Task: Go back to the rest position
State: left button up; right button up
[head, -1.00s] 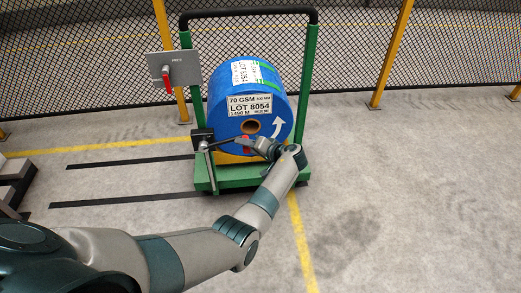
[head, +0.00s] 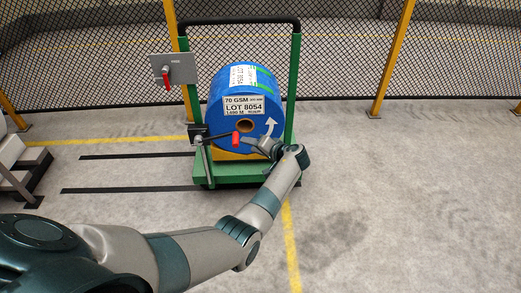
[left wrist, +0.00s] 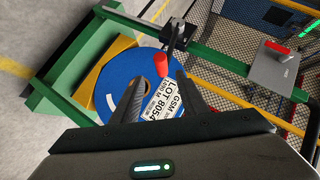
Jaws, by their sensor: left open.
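My left gripper (head: 254,145) is open in front of the blue roll (head: 229,108), which sits on a green cart (head: 240,172). A red handle (head: 237,139) on a dark lever sticks out from a black bracket (head: 198,133) on the cart's left post. In the left wrist view the red handle (left wrist: 161,66) lies just beyond and between my open fingers (left wrist: 160,98), and nothing is held there. The roll's white label reads LOT 8054. My right gripper is not in view.
A mesh fence with yellow posts (head: 392,60) runs behind. A grey and black structure (head: 18,165) is at the left edge. The floor to the right is clear.

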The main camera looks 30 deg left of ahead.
pick_arm(q)
jog(key=shift+s+d, duration=0.1)
jog(key=shift+d, duration=0.1)
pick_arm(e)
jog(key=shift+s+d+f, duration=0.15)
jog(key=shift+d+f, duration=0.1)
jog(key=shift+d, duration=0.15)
